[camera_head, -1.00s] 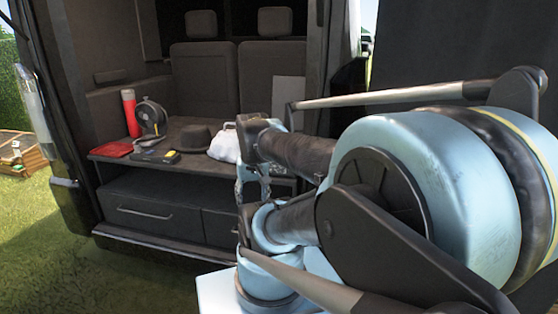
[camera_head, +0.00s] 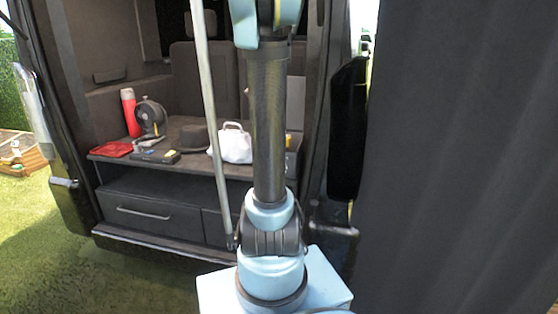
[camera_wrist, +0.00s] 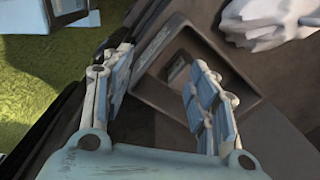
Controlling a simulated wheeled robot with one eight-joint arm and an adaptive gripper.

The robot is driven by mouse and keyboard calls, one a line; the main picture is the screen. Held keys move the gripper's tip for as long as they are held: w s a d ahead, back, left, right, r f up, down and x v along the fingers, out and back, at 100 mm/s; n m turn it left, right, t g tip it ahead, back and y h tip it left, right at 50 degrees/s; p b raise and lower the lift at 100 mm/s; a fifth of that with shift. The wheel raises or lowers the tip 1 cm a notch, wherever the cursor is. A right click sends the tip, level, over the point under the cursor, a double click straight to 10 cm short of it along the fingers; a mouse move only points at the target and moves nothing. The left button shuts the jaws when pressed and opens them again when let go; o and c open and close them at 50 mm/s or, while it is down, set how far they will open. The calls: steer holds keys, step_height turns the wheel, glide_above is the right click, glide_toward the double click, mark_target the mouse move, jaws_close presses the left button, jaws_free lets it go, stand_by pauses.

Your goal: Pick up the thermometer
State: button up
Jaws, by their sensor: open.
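I cannot pick out the thermometer with certainty in either view. My gripper (camera_wrist: 162,64) is open and empty in the wrist view, its two fingers spread above a dark rectangular tray or recess (camera_wrist: 240,101). A small, darkish flat item (camera_wrist: 178,70) shows inside it between the fingers, too unclear to name. In the head view, a dark device with a yellow part (camera_head: 166,156) lies near the front edge of the van's cargo shelf (camera_head: 190,171). My gripper is out of the head view, above its top edge.
A white bag (camera_head: 233,144) shows at the upper right of the wrist view (camera_wrist: 268,20). A dark hat (camera_head: 193,138), red bottle (camera_head: 130,112), red item (camera_head: 112,149) and black round device (camera_head: 151,116) are on the shelf. Grass (camera_wrist: 35,85) lies left. A dark door panel (camera_head: 455,160) stands right.

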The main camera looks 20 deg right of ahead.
steer(key=w+d+m, duration=0.5)
steer(key=w+d, duration=0.1)
steer(key=f, duration=1.1)
steer(key=shift+d+f, duration=0.2)
steer(key=shift+f, duration=0.2)
steer(key=shift+d+f, duration=0.1)
steer(key=shift+f, duration=2.6)
steer(key=c, duration=1.2)
